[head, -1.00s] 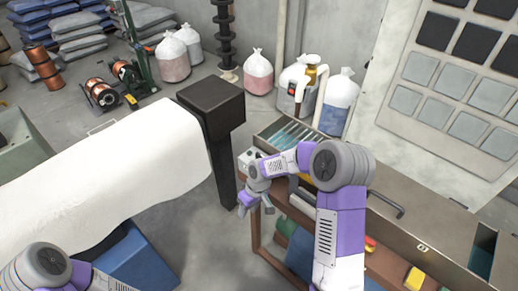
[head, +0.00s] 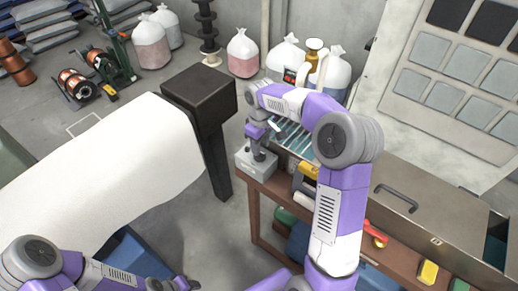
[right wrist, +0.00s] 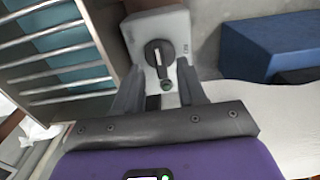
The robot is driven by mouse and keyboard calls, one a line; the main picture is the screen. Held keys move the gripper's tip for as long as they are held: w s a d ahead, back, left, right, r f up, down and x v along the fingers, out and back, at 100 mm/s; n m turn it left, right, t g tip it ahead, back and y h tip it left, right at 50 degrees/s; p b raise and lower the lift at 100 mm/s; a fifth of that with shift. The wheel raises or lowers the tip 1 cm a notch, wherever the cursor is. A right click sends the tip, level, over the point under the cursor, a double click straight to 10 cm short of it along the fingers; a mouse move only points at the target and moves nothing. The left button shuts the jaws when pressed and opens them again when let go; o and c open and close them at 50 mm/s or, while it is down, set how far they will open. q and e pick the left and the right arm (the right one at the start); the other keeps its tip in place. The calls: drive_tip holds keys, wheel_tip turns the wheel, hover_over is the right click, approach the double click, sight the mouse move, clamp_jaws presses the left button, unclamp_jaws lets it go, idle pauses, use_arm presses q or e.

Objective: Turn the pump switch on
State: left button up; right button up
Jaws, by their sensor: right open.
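A slatted tray (head: 296,142) lies beside the box on the workbench (head: 262,194). A black post (head: 205,105) with a white sheet (head: 110,165) stands to the left. A long metal toolbox (head: 420,210) fills the right side. Filled bags (head: 243,55) stand behind.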

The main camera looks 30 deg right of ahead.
drive_tip(key=shift+f, duration=1.4)
clamp_jaws()
